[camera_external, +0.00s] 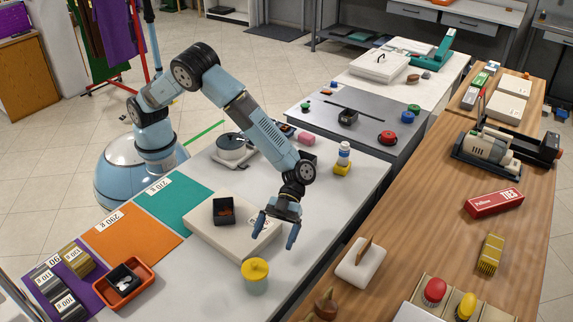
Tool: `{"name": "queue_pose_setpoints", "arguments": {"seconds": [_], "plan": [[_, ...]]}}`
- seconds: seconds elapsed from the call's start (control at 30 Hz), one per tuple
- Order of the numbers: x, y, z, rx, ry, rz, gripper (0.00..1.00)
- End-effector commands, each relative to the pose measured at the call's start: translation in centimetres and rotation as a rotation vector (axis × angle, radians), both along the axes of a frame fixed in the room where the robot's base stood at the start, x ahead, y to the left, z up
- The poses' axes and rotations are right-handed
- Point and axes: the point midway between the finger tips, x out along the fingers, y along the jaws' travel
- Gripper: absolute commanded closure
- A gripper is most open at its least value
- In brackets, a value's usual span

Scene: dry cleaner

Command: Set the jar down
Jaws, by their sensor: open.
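A jar (256,281) with a yellow lid and a pale greenish body stands upright on the white table (315,225), near its front edge. My gripper (275,235) hangs above and to the right of the jar, fingers pointing down. Its fingers are spread apart with nothing between them. The gripper looks clear of the jar. Its exact height over the table is hard to tell.
A beige flat box (205,243) with a small black tray (224,211) lies left of my gripper. A white bottle on a yellow base (343,167) stands behind it. An orange tray (138,290) is at front left. A wooden counter (420,215) runs along the right.

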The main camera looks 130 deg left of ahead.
Motion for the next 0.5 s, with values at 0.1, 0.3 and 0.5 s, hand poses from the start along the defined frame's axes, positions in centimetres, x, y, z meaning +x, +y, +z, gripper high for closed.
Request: {"name": "queue_pose_setpoints", "arguments": {"seconds": [0.1, 0.3, 0.5], "plan": [[1.0, 0.7, 3.6, 0.009, -0.066, 0.084, 0.00], [2.4, 3.2, 11.7, 0.043, -0.198, 0.316, 0.00], [1.8, 6.8, 19.3, 0.086, -0.282, 0.555, 0.00]]}}
